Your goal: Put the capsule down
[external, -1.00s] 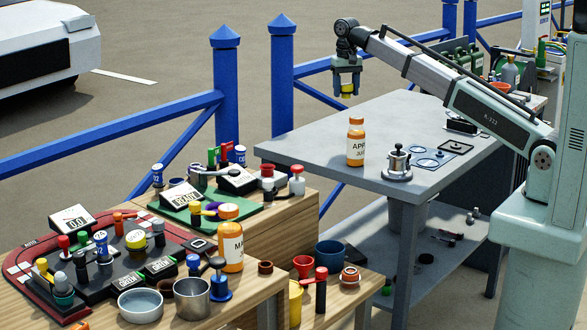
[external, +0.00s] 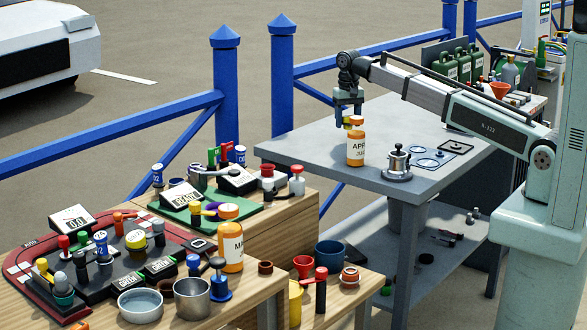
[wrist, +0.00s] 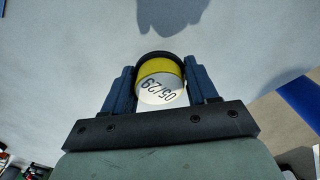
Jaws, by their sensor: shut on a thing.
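In the external view my gripper (external: 348,106) points down over the grey table's far left part. I cannot tell whether the capsule touches the table.
The orange bottle (external: 356,148) stands very close to the capsule in the picture. The tabletop left of the bottle is bare. A cluttered wooden bench (external: 262,290) is nearer.

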